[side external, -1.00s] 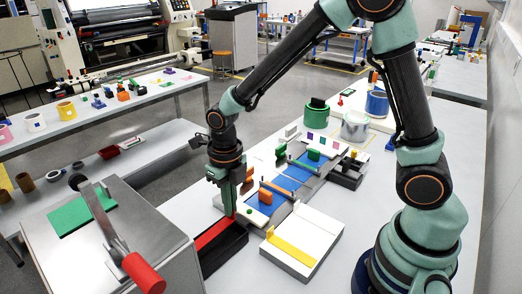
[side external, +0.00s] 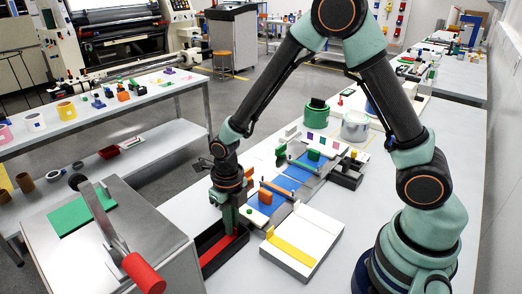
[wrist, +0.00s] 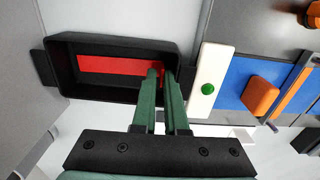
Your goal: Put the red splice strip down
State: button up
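The red splice strip (wrist: 115,65) lies lengthwise inside a black tray (wrist: 60,48) in the wrist view. It also shows in the side view as a red band (side external: 215,247) within the tray (side external: 232,258). My gripper (wrist: 162,74) is at the strip's right end, with its two green fingertips close together and a little red between them. It looks shut on the strip there. In the side view my gripper (side external: 231,230) points straight down into the far end of the tray. The fingertips hide that end of the strip, and whether it touches the tray floor is unclear.
A white block with a green button (wrist: 208,88) stands just right of the tray, beside a blue bed with an orange block (wrist: 260,95). A white board with a yellow strip (side external: 292,250) lies to the right. A lever press with a red handle (side external: 143,273) stands left.

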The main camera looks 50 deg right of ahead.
notch_tip(320, 180, up, 12)
jog(key=f, duration=0.1)
jog(key=s+d+r+m+t, duration=0.2)
jog(key=s+d+r+m, duration=0.2)
jog(key=m, duration=1.4)
jog(key=s+d+r+m+t, duration=0.3)
jog(key=r+m, duration=0.5)
jog(key=m, duration=1)
jog(key=shift+s+d+t, duration=0.3)
jog(key=shift+s+d, duration=0.15)
jog(key=shift+d, duration=0.8)
